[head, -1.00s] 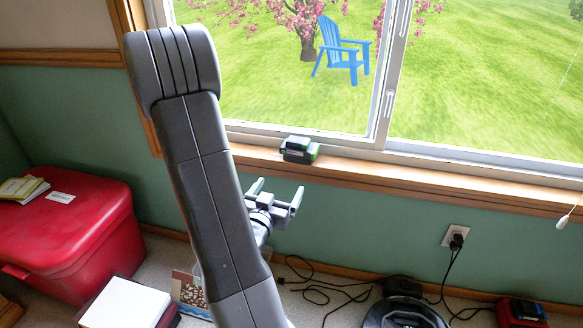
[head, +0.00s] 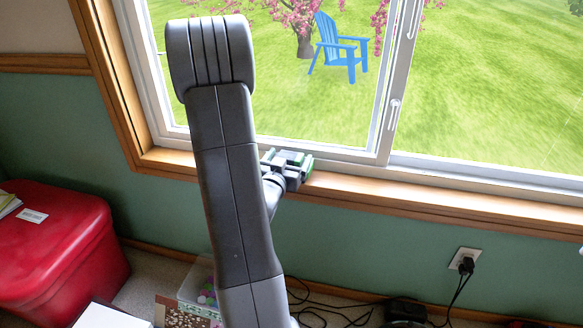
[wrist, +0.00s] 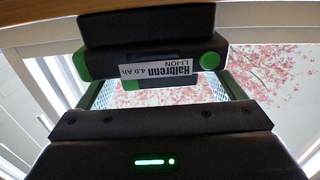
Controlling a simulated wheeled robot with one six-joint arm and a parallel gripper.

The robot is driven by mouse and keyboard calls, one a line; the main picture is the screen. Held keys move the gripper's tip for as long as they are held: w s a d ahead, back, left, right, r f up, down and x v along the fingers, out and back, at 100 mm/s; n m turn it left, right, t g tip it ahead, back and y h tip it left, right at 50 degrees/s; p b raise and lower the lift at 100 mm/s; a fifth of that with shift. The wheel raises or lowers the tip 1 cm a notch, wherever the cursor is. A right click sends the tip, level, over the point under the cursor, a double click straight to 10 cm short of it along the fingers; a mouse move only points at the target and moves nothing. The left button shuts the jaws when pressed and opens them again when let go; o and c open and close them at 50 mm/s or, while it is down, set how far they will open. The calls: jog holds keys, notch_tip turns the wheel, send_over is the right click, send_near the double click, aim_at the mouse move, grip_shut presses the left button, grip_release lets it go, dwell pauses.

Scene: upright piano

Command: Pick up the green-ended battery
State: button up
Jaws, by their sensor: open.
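The green-ended battery (wrist: 150,58) is a black block with green ends. In the wrist view its label appears upside down and reads "Halbrenn 4.0 Ah LI-ION". My gripper (wrist: 164,86) is open, with one finger on each side of the picture and the battery ahead, between or just beyond the fingertips. I cannot tell whether they touch it. In the head view my gripper (head: 285,160) is at the window sill, overlapping the battery and partly hiding it. The battery rests on the wooden sill (head: 400,203).
The window glass and frame (head: 383,130) stand right behind the battery. A red bin (head: 65,240) stands at the lower left. A wall outlet (head: 464,261) with a plugged cord is at the lower right. The sill is clear to the right.

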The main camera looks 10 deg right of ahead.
jog(key=shift+r, duration=0.1)
jog(key=c, duration=1.4)
